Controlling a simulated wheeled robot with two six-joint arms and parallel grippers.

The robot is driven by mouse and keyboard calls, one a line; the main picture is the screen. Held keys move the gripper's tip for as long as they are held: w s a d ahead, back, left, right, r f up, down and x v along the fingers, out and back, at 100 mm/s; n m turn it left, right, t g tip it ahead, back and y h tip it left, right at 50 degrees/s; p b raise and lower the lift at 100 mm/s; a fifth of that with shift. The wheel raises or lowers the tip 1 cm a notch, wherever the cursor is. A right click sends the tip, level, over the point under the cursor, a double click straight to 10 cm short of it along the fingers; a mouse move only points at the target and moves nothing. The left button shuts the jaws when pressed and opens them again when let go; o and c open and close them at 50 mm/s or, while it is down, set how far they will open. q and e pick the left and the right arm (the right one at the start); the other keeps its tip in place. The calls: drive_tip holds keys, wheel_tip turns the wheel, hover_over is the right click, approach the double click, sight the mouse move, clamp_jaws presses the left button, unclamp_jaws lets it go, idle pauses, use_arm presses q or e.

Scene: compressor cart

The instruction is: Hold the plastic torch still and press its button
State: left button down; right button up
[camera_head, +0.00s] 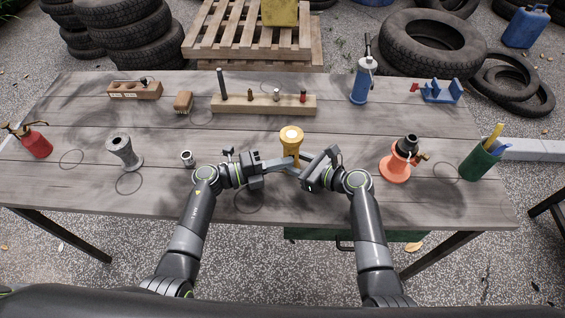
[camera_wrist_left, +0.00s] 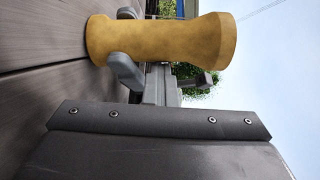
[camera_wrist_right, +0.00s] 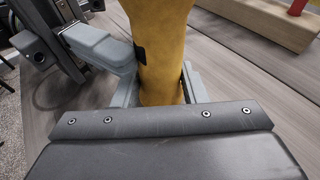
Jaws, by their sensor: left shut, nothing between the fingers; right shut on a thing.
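The yellow plastic torch (camera_head: 291,140) stands upright near the table's front edge, its round pale lens end facing up. It lies across the top of the left wrist view (camera_wrist_left: 160,40). My right gripper (camera_head: 300,168) is shut around its lower body; both fingers flank it in the right wrist view (camera_wrist_right: 160,88). My left gripper (camera_head: 290,162) is shut and empty, its tips at the torch's left side. In the right wrist view the left fingertips (camera_wrist_right: 125,58) are against or very near the torch, beside a small dark patch (camera_wrist_right: 140,52) that looks like the button. Contact is unclear.
Behind the torch lies a wooden block (camera_head: 265,104) with upright pegs. An orange-based item (camera_head: 395,167) and a green cup (camera_head: 480,161) stand right. A grey spool (camera_head: 123,152) and a small metal cup (camera_head: 187,158) stand left. Bare table lies between them.

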use_arm(q)
drive_tip(key=s, duration=0.4)
drive_tip(key=shift+s+d, duration=0.1)
drive_tip(key=shift+d, duration=0.1)
use_arm(e)
drive_tip(key=shift+s+f, duration=0.15)
drive_tip(key=shift+f, duration=0.05)
use_arm(q)
drive_tip(key=v, duration=1)
use_arm(e)
drive_tip(key=shift+r, duration=0.1)
drive_tip(key=o, duration=0.8)
